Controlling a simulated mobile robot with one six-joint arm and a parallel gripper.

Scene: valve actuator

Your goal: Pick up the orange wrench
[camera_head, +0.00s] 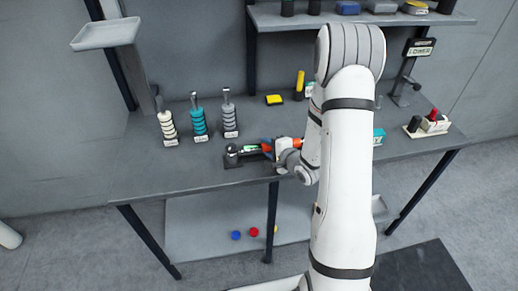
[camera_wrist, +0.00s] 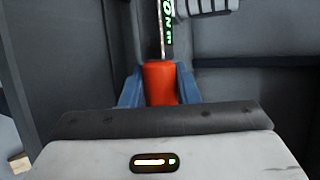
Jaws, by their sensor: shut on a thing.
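The orange wrench has an orange-red handle (camera_wrist: 160,84) and a dark shaft with green marks (camera_wrist: 168,28), which runs up out of the wrist view. The blue fingers of my gripper (camera_wrist: 159,88) stand on both sides of the handle and are shut on it. In the head view my gripper (camera_head: 270,146) is at the front middle of the bench, with a bit of the orange handle (camera_head: 266,148) showing. The wrench's far end points left toward a dark fitting (camera_head: 232,154) on the bench; I cannot tell whether they touch.
The grey bench (camera_head: 190,177) has free room at its front left. White (camera_head: 166,123), teal (camera_head: 199,122) and grey (camera_head: 229,118) ringed posts stand behind the wrench. A shelf (camera_head: 290,20) hangs above. My arm hides part of the bench's right side.

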